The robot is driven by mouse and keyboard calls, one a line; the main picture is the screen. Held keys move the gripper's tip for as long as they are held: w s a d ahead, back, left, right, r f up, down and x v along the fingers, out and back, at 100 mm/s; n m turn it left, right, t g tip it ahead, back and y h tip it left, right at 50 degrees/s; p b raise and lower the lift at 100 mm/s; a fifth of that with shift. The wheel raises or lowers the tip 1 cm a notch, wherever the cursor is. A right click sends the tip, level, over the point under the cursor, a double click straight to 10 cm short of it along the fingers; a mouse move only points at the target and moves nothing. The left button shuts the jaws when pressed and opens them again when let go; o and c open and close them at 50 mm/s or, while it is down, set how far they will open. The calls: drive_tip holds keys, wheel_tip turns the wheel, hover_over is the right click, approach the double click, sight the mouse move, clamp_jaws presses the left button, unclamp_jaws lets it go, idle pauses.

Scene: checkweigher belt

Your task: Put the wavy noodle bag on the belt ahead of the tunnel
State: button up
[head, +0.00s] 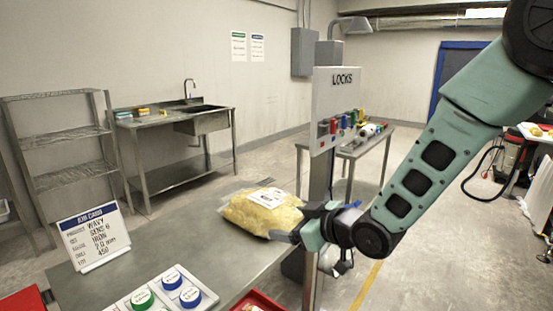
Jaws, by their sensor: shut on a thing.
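The wavy noodle bag (262,212) is a clear bag of yellow noodles with a white label on top. It shows in the head view near the right edge of the grey steel table (190,265). My gripper (303,222) is shut on the bag's right end, reaching in from the right. The bag lies roughly level; I cannot tell whether it touches the table or is held just above it. The gripper covers the bag's right end. I cannot make out the belt or the tunnel in this view.
A job card (93,236) reading "WAVY" stands on the table's left. Round green and blue pieces (141,298) sit on a white board in front. A red tray (258,301) is at the bottom edge. A "LOCKS" board (338,90) on a post stands behind the bag.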

drive_tip(key=w+d+f+m+t+h+b, duration=0.2)
drive_tip(key=d+f+m+h, duration=0.5)
drive_tip(key=d+f, duration=1.2)
drive_tip(key=s+d+f+m+t+h, duration=0.2)
drive_tip(key=s+d+f, duration=0.15)
drive_tip(key=d, duration=0.55)
drive_tip(key=v, duration=0.5)
drive_tip(key=shift+s+d+r, duration=0.1)
drive_tip(key=shift+d+r, duration=0.2)
drive_tip(key=shift+d, duration=0.05)
